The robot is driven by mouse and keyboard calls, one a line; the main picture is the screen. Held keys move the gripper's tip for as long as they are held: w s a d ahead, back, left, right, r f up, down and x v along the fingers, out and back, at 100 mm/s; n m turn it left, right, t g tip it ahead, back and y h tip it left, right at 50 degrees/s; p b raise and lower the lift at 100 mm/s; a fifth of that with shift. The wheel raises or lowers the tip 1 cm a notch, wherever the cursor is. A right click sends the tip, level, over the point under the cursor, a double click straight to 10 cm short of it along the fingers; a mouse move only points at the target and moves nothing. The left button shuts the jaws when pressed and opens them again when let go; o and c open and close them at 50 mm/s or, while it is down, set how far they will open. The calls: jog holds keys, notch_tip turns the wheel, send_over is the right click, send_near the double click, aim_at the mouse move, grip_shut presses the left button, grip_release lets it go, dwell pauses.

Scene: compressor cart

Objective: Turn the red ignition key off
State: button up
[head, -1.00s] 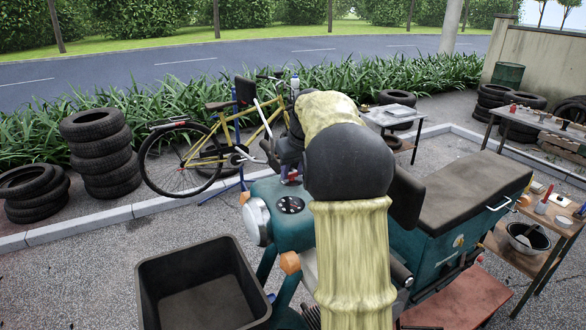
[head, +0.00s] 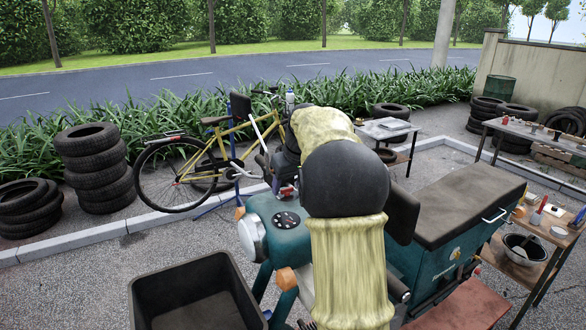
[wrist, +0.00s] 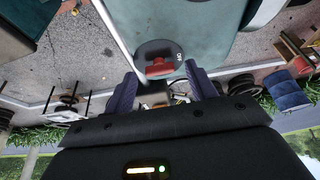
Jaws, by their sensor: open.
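The plate is set in the teal body of the cart (wrist: 185,22). My gripper (wrist: 162,88) is open, its two dark fingers apart, one on each side below the key in the picture. The fingers do not visibly touch the key. In the head view my arm covers much of the teal cart (head: 263,207), and the fingertips are hard to make out beside its round gauge (head: 286,220).
A black bin (head: 150,294) stands in front of the cart. A yellow bicycle (head: 236,135) and stacked tyres (head: 95,168) stand behind and left. A dark-topped teal box (head: 448,212) and a work table (head: 530,262) with tools lie right. Gravel ground is open at left.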

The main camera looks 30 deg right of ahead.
jog(key=b+v, duration=0.1)
jog(key=v, duration=1.6)
jog(key=shift+r, duration=0.1)
notch_tip(320, 180, up, 10)
jog(key=p, duration=1)
